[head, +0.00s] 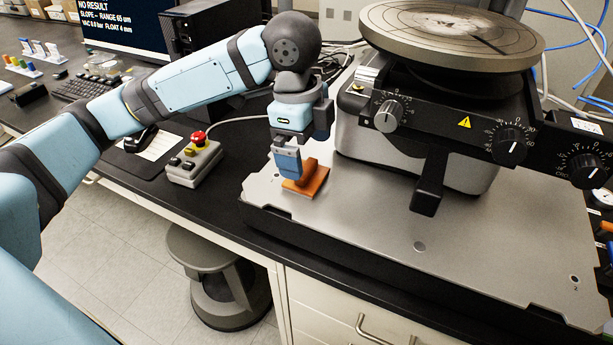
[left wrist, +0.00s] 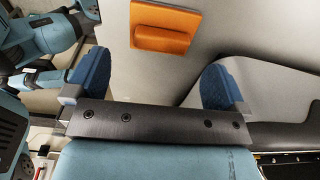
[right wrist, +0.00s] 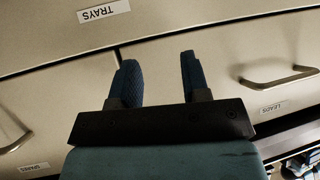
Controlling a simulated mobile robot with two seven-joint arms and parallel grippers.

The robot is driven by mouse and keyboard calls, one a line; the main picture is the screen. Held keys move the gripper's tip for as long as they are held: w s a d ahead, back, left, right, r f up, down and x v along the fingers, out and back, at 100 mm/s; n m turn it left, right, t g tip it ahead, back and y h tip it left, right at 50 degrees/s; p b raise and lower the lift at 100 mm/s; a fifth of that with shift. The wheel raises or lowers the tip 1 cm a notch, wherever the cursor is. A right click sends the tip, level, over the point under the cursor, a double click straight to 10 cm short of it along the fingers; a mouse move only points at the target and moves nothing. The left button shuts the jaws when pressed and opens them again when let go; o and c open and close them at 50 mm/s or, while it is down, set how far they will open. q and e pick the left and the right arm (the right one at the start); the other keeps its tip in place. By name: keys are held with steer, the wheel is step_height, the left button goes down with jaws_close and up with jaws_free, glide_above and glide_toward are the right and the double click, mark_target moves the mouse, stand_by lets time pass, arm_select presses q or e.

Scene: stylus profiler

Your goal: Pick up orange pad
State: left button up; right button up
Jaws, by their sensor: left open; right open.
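The orange pad (head: 311,180) lies on the grey metal base plate of the profiler, near its left corner. It has a flat slab and a raised grip block on top. My left gripper (head: 287,168) points down just beside the pad and hides part of it in the head view. In the left wrist view the pad (left wrist: 163,28) lies beyond the two blue fingertips (left wrist: 152,82), which are wide apart with nothing between them. My right gripper (right wrist: 158,75) is open and empty, facing cabinet drawers in the right wrist view. It is not in the head view.
The profiler's round stage (head: 452,38) and knob panel (head: 470,128) stand right of the pad, with a dark lever (head: 430,180) hanging down. A control box with a red button (head: 195,162) sits left. The base plate (head: 370,235) is bare in front.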

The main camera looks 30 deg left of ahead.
mark_target(307, 167)
arm_select(q)
step_height(307, 167, down, 5)
steer(key=shift+b, duration=0.6)
steer(key=c, duration=0.8)
arm_select(e)
steer(key=shift+f, duration=0.5)
arm_select(q)
steer(key=shift+r, duration=0.1)
steer(key=shift+w+r, duration=0.1)
steer(key=shift+r, duration=0.45)
step_height(307, 167, up, 19)
steer(key=p, duration=0.4)
steer(key=shift+f, duration=0.1)
arm_select(e)
steer(key=shift+s+d+r, duration=0.1)
steer(key=shift+r, duration=0.65)
